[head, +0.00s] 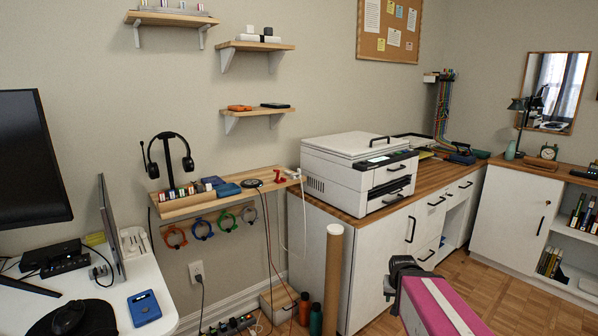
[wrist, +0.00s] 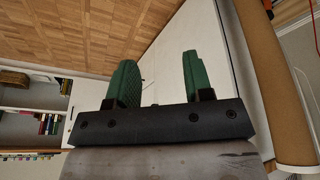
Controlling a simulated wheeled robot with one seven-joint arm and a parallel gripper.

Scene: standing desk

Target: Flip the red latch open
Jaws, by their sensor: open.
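A small red piece (head: 279,176), which looks like the red latch, sits at the right end of the wooden wall shelf (head: 225,193). It is too small to tell its position. It does not show in the wrist view. My gripper is open and empty, with two green fingers apart in the wrist view (wrist: 160,78). In the head view my arm, with a pink link, is at the lower right, in front of the white cabinets and well away from the red piece. The fingers are not clear there.
A tall brown tube (head: 332,280) stands between the shelf and my arm; it also shows in the wrist view (wrist: 272,80). A white printer (head: 360,170) sits on the wooden counter. Headphones (head: 168,155) and small items crowd the shelf, with coloured rings below. Cables hang beneath it.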

